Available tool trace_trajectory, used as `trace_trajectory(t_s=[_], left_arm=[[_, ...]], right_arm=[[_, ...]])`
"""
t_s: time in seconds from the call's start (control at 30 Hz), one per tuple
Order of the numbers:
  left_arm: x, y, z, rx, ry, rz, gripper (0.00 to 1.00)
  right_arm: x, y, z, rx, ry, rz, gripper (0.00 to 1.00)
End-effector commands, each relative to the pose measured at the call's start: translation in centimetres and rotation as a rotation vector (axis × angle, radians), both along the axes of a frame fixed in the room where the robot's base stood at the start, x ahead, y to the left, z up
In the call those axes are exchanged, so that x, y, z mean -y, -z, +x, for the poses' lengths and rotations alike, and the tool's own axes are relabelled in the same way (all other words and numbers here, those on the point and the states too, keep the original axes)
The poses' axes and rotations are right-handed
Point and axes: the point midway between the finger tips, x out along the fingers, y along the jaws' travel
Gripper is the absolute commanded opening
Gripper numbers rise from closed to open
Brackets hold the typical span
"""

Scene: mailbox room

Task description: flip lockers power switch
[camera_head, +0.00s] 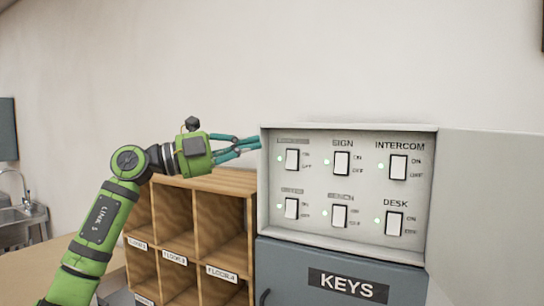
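A white switch panel (368,222) in a shallow box frame faces me at the centre right, with two rows of white rocker switches. I can read SIGN (342,163), INTERCOM (398,167) and DESK (394,223). The labels of the upper-left switch (292,159), lower-left switch (291,208) and lower-middle switch (339,215) are too blurred to read, so I cannot tell which is lockers. A green light shows beside each switch. My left gripper (257,142) points right, its teal fingers converging at the panel's left edge, empty. My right gripper is out of view.
A grey-blue KEYS cabinet (310,254) is below the panel. A wooden pigeonhole shelf (232,182) stands below my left gripper. A pale open door or panel (490,210) adjoins the box on the right. A sink (18,214) is far left.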

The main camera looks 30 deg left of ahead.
Motion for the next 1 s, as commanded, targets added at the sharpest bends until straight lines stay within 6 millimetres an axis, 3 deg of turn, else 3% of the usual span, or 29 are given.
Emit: trace_trajectory(t_s=[0.13,0.4,0.73,1.0], left_arm=[[-2.0,0.0,-1.9,-0.001,-0.003,-0.001,0.0],[-3.2,-0.6,-3.4,-0.003,0.0,-0.002,0.0],[-3.2,-0.6,-3.4,-0.004,0.0,-0.002,0.0],[-3.2,-0.6,-3.4,-0.003,0.0,-0.002,0.0]], right_arm=[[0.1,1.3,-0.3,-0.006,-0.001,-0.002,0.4],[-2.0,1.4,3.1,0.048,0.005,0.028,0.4],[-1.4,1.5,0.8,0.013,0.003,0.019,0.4],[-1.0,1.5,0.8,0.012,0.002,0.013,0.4]])
